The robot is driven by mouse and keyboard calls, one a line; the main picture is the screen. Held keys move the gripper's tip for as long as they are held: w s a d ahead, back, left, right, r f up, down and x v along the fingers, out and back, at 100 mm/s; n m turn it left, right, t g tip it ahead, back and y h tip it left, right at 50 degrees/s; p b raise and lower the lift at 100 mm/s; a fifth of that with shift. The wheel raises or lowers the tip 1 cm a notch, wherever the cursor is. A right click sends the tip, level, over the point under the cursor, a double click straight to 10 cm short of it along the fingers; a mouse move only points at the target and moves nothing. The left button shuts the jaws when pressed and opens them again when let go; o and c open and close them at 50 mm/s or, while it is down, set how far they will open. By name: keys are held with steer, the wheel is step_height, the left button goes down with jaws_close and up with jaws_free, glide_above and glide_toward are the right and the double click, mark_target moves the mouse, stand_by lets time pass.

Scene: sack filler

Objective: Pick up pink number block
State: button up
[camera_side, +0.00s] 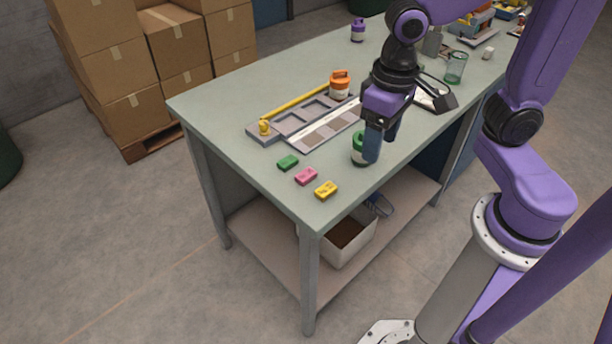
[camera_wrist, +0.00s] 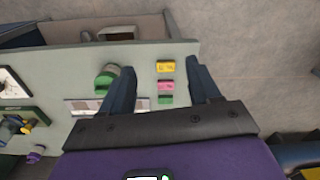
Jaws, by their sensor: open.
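The pink number block (camera_side: 306,176) lies on the table near its front left corner, between a green block (camera_side: 288,162) and a yellow block (camera_side: 326,190). In the wrist view the pink block (camera_wrist: 166,86) sits in the middle of the row, with the yellow block (camera_wrist: 166,66) above and the green block (camera_wrist: 166,99) below. My gripper (camera_side: 378,150) is open and empty, above the table to the right of the blocks in the side view. Its two fingers (camera_wrist: 164,82) appear on either side of the row in the wrist view, well above it.
A green-and-white container (camera_side: 358,149) stands behind my fingers, partly hidden. A grey tray (camera_side: 284,127) with a yellow bar and an orange-lidded jar (camera_side: 340,84) lie farther back. The table edge (camera_side: 255,188) is close to the blocks. Stacked boxes (camera_side: 160,50) stand on the floor.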

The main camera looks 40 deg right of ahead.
steer(key=w+a+m, duration=0.2)
steer(key=w+m, duration=0.7)
steer(key=m, duration=1.1)
glide_above(306, 174)
step_height(306, 174, down, 13)
steer(key=shift+w+d+f, duration=0.1)
steer(key=shift+f, duration=2.7)
steer(key=c, duration=1.1)
